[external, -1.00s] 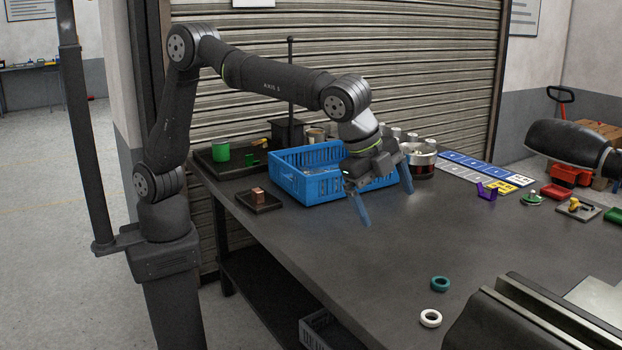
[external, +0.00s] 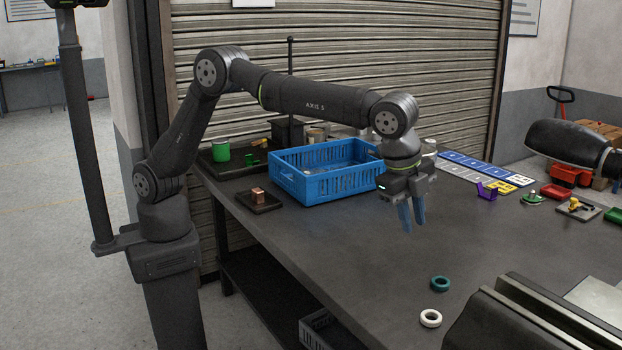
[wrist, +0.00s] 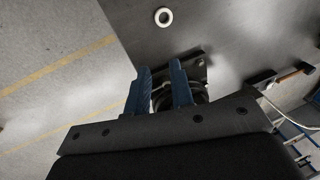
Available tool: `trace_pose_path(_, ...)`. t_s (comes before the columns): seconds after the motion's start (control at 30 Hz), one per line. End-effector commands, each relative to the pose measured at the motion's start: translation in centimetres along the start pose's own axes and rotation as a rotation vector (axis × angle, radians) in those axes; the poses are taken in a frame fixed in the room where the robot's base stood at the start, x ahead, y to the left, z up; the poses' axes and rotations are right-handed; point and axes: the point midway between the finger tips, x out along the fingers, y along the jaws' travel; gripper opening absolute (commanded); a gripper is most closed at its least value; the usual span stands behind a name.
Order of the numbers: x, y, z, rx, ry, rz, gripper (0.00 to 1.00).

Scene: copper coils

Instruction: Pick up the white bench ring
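The white bench ring (external: 430,318) lies flat on the dark bench near its front edge. It also shows at the top of the wrist view (wrist: 163,17), beyond my fingertips. My gripper (external: 413,226) hangs above the bench with its blue fingers pointing down, behind the ring and slightly left of it in the external view. In the wrist view my gripper (wrist: 161,68) shows a clear gap between the fingers, with nothing held. The ring is apart from the fingers and unobstructed.
A teal ring (external: 440,284) lies just behind the white one. A large metal vise-like fixture (external: 540,318) stands close to its right. A blue crate (external: 325,185) and a small tray with a copper block (external: 258,195) are at the back left. The bench's middle is clear.

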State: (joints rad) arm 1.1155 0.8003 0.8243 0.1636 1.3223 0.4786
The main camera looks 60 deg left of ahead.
Motion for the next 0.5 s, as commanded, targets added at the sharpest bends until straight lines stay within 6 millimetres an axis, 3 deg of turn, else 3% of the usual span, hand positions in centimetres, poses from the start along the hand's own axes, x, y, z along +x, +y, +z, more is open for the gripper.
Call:
trace_pose_path(0.03, 1.5, -0.8, -0.6, 0.002, -0.016, 0.028, 0.21)
trace_pose_path(0.23, 6.0, -2.7, -1.8, 0.038, -0.064, 0.145, 0.21)
trace_pose_path(0.5, 8.9, -3.7, -2.0, 0.076, -0.084, 0.232, 0.21)
